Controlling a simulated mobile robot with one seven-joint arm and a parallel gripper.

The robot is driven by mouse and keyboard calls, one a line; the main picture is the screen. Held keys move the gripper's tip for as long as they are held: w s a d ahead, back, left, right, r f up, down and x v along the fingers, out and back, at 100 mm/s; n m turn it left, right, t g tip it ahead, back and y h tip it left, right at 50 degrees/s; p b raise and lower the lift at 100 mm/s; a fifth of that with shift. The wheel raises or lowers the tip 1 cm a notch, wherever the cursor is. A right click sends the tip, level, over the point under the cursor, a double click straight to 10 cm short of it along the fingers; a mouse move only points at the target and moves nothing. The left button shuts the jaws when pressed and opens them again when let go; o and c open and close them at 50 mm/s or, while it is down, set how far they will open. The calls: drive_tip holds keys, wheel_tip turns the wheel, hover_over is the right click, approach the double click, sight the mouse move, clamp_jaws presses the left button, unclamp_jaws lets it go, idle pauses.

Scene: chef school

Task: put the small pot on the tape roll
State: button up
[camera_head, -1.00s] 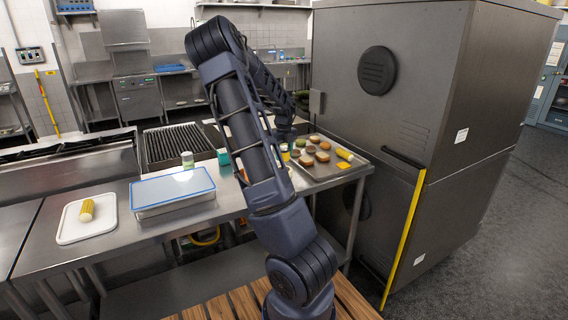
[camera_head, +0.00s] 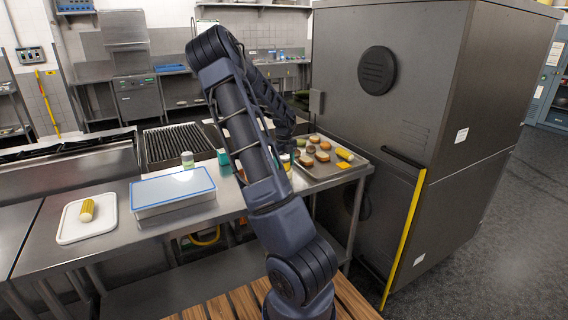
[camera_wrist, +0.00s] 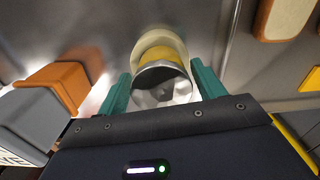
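The small pot (camera_wrist: 162,88), a shiny silver round vessel, sits between the two green fingers of my gripper (camera_wrist: 162,84) in the wrist view. The fingers flank it closely on both sides, with no clear gap. A round cream-and-yellow thing, apparently the tape roll (camera_wrist: 158,40), shows directly beyond the pot, partly hidden by it. I cannot tell whether the two touch. In the head view my arm reaches over the counter and hides most of this spot; a bit of yellow (camera_head: 287,166) shows beside the arm.
A tray (camera_head: 325,172) with several buns and food pieces lies right of the arm, close to the tall dark cabinet (camera_head: 400,120). An orange block (camera_wrist: 62,82) is near my gripper.

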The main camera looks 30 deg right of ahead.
sight(284, 158)
drive_tip(key=shift+r, duration=0.1)
wheel_tip(284, 158, up, 12)
drive_tip(key=shift+f, duration=0.15)
drive_tip(key=s+a+r+n+t, duration=0.1)
drive_tip(key=s+a+r+n, duration=0.2)
drive_tip(key=s+a+n, duration=0.6)
drive_tip(key=s+a+r+n+t, duration=0.2)
drive_tip(key=s+a+r+n, duration=0.2)
drive_tip(key=s+a+n, duration=0.5)
drive_tip(key=s+a+r+n+t, duration=0.1)
drive_tip(key=s+a+r+n, duration=0.3)
drive_tip(key=s+a+n, duration=0.4)
drive_tip(key=shift+s+a+n+t, duration=0.15)
drive_tip(key=shift+s+a+n, duration=0.05)
drive_tip(key=shift+s+n, duration=1.75)
drive_tip(key=shift+s+a+n+t, duration=0.2)
drive_tip(key=shift+s+n, duration=1.35)
drive_tip(key=shift+n, duration=0.7)
